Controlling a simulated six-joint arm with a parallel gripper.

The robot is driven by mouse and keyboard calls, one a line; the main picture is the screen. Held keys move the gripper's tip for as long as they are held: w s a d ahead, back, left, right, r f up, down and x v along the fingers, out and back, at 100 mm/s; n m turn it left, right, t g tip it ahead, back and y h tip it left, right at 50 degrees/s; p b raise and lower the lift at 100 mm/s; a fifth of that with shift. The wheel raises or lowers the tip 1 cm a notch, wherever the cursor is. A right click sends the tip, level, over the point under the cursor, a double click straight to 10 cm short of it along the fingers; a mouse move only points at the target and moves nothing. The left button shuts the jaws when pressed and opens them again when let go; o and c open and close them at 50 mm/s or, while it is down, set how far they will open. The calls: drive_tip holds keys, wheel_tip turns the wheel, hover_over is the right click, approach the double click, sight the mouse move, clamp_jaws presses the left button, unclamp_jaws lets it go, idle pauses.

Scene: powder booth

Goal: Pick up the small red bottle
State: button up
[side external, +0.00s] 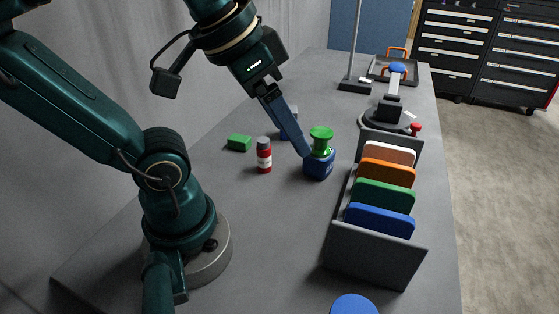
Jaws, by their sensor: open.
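The small red bottle (264,157) stands upright on the grey table, with a white band and a grey cap. My gripper (297,146) is to its right, pointing down, with its blue fingers apart. The near finger reaches down next to a green spool-shaped piece (321,139), which sits on a blue block (318,167). The far finger is mostly hidden behind the near one. I cannot tell whether the near finger touches the spool or the block. Nothing shows held in the gripper, and the bottle is clear of it.
A green block (239,143) lies left of the bottle. A grey rack (372,250) with several coloured panels stands on the right. Farther back are a stand base (354,86), a clamp-like device (390,113) and a tray (379,73). A blue round object (354,304) is in front. The table before the bottle is clear.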

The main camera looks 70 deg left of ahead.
drive_tip(key=w+a+r+g+y, duration=0.1)
drive_tip(key=w+a+g, duration=0.3)
drive_tip(key=a, duration=0.5)
drive_tip(key=g+h, duration=0.1)
drive_tip(key=g, duration=0.1)
hover_over(264, 154)
drive_tip(key=a, duration=0.2)
drive_tip(key=f, duration=0.2)
drive_tip(key=shift+n, duration=0.4)
drive_tip(key=f, duration=1.3)
drive_tip(key=shift+w+d+f, duration=0.25)
drive_tip(key=shift+f, duration=2.65)
drive_tip(key=shift+a, duration=0.1)
clamp_jaws()
